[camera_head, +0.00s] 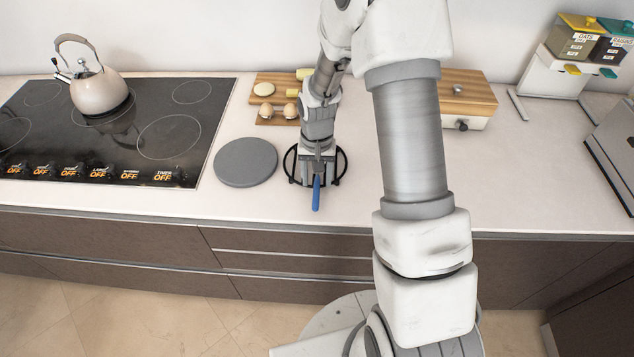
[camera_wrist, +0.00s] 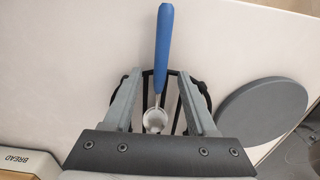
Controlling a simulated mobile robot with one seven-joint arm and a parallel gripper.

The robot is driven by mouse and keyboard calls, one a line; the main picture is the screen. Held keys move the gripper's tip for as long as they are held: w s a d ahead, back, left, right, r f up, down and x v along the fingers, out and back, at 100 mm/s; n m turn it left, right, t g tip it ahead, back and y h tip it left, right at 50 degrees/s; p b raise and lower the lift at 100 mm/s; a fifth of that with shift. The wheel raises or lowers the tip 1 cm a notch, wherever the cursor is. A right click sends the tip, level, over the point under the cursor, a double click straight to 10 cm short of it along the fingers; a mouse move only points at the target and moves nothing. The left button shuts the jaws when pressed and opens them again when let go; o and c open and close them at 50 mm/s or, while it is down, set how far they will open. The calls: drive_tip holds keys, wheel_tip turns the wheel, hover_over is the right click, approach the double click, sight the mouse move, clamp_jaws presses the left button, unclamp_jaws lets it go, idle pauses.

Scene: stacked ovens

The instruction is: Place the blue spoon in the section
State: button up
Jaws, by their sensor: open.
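The blue spoon (camera_head: 316,194) has a blue handle and a pale metal bowl. In the wrist view the spoon (camera_wrist: 164,42) lies lengthwise between my fingers, handle away from the palm and bowl close to it. The spoon is at a round black wire rack (camera_head: 345,163) on the counter, and its handle sticks out past the rack's front. My gripper (camera_head: 317,163) points down over this rack. In the wrist view my gripper (camera_wrist: 160,78) is open, with gaps between both fingers and the spoon. I cannot tell which place is the section.
A grey round disc (camera_head: 246,162) lies just left of the rack. A wooden board (camera_head: 262,118) with food is behind it. The hob (camera_head: 120,135) with a kettle (camera_head: 98,88) is at left. A wood-topped box (camera_head: 468,94) stands behind right. The counter's right front is clear.

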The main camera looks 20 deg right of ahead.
drive_tip(key=shift+f, duration=0.15)
clamp_jaws()
idle(0.5)
